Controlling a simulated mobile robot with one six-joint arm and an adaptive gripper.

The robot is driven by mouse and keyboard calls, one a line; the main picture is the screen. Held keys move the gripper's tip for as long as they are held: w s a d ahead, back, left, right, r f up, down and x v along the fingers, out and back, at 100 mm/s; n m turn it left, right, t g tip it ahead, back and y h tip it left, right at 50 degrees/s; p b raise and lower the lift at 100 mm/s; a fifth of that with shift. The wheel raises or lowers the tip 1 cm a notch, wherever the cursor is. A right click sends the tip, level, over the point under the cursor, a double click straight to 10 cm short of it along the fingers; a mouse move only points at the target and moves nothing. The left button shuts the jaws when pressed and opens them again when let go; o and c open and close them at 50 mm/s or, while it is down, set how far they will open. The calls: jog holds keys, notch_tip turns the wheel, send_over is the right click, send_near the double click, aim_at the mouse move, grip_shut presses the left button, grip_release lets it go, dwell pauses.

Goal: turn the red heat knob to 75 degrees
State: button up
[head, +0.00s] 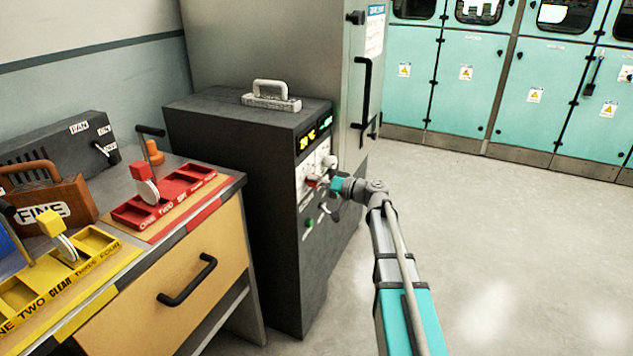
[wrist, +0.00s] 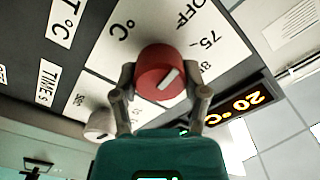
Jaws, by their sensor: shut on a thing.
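The red heat knob (wrist: 150,65) sits on the white dial plate of the panel, and in the head view it is a small red spot (head: 312,183) on the dark machine's front. My gripper (wrist: 160,80) is shut on the knob, one finger on each side. In the head view my gripper (head: 326,184) reaches the panel from the right. The knob's white mark slants up and right, roughly toward the "75" label (wrist: 210,40); its exact setting is hard to tell. "OFF" (wrist: 190,12) is printed above. An orange display (wrist: 245,104) reads 20 °C.
A whitish knob (wrist: 100,124) sits beside the red one on the panel. The dark machine (head: 230,130) stands beside a bench drawer (head: 195,290) with red and yellow trays. A tall grey cabinet (head: 270,50) stands behind. Open floor lies to the right.

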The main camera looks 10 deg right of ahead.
jog(key=shift+m, duration=0.3)
jog(key=m, duration=0.3)
jog(key=shift+f+m, duration=0.1)
jog(key=shift+m, duration=1.8)
jog(key=o, duration=1.1)
jog(key=shift+o, duration=0.2)
jog(key=shift+d, duration=0.1)
jog(key=v, duration=1.2)
